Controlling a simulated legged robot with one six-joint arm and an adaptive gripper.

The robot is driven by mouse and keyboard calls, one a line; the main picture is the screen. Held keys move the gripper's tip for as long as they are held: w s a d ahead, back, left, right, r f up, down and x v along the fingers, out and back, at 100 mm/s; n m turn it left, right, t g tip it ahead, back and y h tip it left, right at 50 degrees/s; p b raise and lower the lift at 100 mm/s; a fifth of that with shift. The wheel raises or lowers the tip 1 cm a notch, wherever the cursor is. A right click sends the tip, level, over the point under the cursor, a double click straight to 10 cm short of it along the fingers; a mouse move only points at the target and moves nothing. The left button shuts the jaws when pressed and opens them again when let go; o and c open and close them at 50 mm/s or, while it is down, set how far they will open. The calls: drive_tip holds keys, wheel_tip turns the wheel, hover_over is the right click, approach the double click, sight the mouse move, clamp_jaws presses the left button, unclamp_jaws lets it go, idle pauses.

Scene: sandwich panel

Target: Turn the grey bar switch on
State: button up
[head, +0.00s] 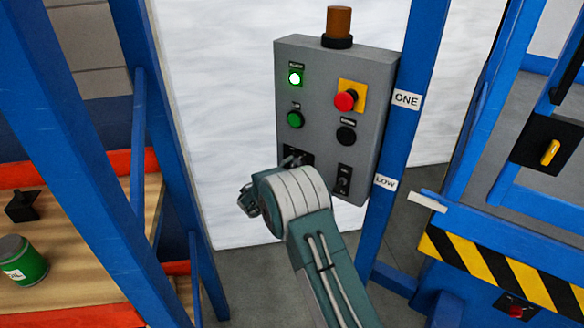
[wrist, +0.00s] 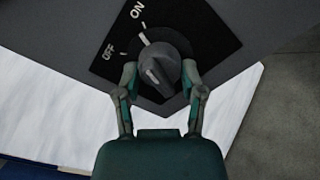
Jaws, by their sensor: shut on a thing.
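The grey bar switch (wrist: 158,70) is a round dark grey knob with a raised bar and a white mark, on a black plate (wrist: 192,22) lettered OFF and ON. A white tick on the plate lies by the lettering; I cannot tell for sure which label the bar points to. My gripper (wrist: 160,76) has one finger on each side of the knob and is shut on it. In the head view, my wrist covers most of the switch, and only the upper part of its black plate (head: 298,153) shows on the grey control box (head: 325,60).
The box also carries a lit green indicator (head: 295,78), a green button (head: 295,119), a red emergency button (head: 345,100), a black button (head: 346,135) and a small lower-right switch (head: 343,180). Blue posts (head: 398,130) stand beside it. A wooden shelf (head: 75,240) is at left.

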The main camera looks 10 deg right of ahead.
drive_tip(key=shift+w+r+m, duration=0.1)
drive_tip(key=shift+m, duration=1)
drive_tip(key=shift+d, duration=0.1)
drive_tip(key=o, duration=1.2)
drive_tip(key=shift+c, duration=0.2)
drive_tip(key=v, duration=1.2)
